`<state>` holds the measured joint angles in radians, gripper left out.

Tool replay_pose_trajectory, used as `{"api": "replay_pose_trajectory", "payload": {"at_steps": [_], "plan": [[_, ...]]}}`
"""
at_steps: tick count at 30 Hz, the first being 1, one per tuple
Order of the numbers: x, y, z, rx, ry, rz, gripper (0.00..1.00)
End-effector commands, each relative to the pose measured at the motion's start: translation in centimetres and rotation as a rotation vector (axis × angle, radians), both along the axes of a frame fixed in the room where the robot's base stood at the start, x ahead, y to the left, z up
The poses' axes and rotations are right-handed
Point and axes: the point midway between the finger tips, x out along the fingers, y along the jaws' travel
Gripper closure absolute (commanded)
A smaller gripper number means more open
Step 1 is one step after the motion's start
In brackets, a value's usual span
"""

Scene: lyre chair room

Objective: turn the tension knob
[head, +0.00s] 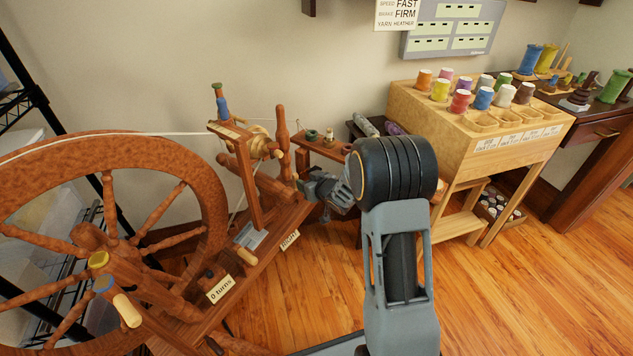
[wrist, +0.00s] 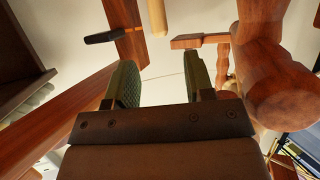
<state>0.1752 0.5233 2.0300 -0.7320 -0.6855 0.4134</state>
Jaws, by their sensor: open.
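The wooden spinning wheel (head: 190,165) stands at left in the head view. On its base a pale wooden knob (head: 247,256) sticks out beside a "0 turns" label (head: 220,288); I cannot tell for certain that it is the tension knob. My gripper (head: 308,186) is beside the upright parts at the base's far end, above and to the right of that knob. In the wrist view my gripper (wrist: 160,80) is open, with green-padded fingers apart and nothing between them. Turned reddish wood (wrist: 265,65) is close on the right, and a pale dowel (wrist: 157,16) shows above the fingers.
A second label (head: 290,240) lies on the base. A small shelf (head: 325,147) with little spools is behind my gripper. A wooden cabinet (head: 440,130) with colored spools stands right. A dark metal rack (head: 105,185) is at left. Floor in front is clear.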

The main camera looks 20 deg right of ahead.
Motion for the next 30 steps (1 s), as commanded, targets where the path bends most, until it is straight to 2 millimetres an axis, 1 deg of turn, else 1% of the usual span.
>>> {"api": "replay_pose_trajectory", "payload": {"at_steps": [1, 6, 12, 17, 30], "plan": [[-0.8, -0.3, 0.8, 0.0, -0.001, -0.001, 0.52], [-3.1, -1.0, 1.6, 0.0, 0.0, 0.0, 0.52], [-4.5, -1.4, 2.0, -0.001, 0.0, 0.001, 0.52], [-4.8, -1.4, 2.1, 0.0, -0.001, 0.001, 0.52], [-4.8, -1.4, 2.2, -0.002, -0.001, 0.0, 0.52]]}}
